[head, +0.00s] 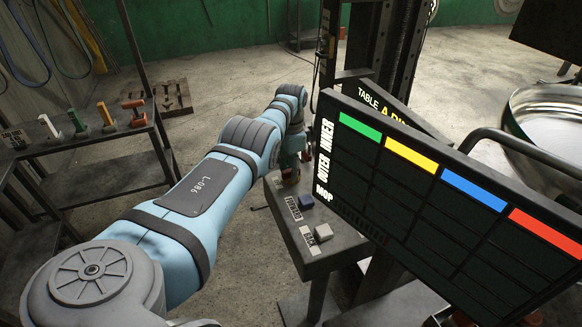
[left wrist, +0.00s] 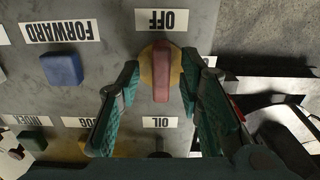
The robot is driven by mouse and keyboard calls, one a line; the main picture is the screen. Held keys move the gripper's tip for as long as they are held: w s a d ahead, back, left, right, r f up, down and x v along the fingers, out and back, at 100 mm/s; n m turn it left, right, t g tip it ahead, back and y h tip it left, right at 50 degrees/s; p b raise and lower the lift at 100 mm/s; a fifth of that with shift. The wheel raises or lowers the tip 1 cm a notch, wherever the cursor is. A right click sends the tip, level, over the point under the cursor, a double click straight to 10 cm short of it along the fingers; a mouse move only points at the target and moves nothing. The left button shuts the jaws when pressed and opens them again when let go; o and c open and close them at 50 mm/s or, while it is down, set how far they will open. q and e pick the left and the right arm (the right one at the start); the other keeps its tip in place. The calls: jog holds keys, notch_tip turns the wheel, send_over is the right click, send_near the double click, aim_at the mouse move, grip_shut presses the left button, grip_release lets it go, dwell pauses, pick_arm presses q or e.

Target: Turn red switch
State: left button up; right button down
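The red switch (left wrist: 161,80) is a red handle on a round yellow base, below the upside-down OFF label (left wrist: 161,20) in the left wrist view. My left gripper (left wrist: 160,72) is open, with one green finger on each side of the switch. A gap shows between each finger and the red handle. In the head view my left gripper (head: 290,168) is at the far end of the grey control panel (head: 318,262), partly hidden by my own arm. The switch cannot be made out there. My right gripper is not in view.
A blue FORWARD button (head: 306,201) and a pale BACK button (head: 323,232) sit on the panel close by. A dark display board (head: 440,200) overhangs the panel's right side. A rack with coloured tools (head: 105,115) stands at left. Open floor lies behind.

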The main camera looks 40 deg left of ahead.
pick_arm(q)
notch_tip(320, 180, up, 12)
dwell(0.3)
dwell(0.4)
